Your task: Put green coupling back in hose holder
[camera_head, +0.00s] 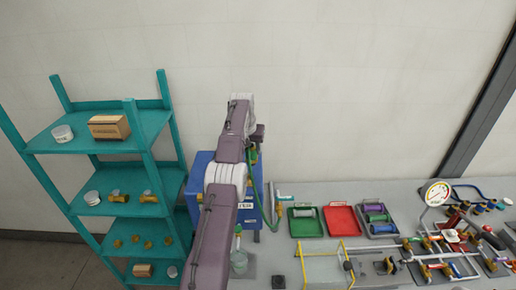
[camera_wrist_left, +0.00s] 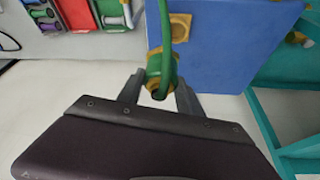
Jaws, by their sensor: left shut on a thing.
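My left gripper (camera_wrist_left: 160,88) is shut on the brass end of the green coupling (camera_wrist_left: 158,72). A green hose (camera_wrist_left: 166,28) runs up from it in the left wrist view. Behind it is a blue panel (camera_wrist_left: 225,50) with a square brass fitting (camera_wrist_left: 180,27), perhaps the hose holder; I cannot tell for sure. The coupling appears apart from this fitting. In the head view my left gripper (camera_head: 257,134) is small and partly hidden, in front of the blue box (camera_head: 203,168), with the green hose (camera_head: 251,165) hanging below. My right gripper is not in view.
A teal shelf (camera_head: 153,118) with brass fittings and a cardboard box (camera_head: 109,127) stands at the left. The grey bench (camera_head: 300,192) carries a green tray (camera_head: 305,228), a red tray (camera_head: 341,221), yellow rails (camera_head: 347,262) and a gauge (camera_head: 437,192).

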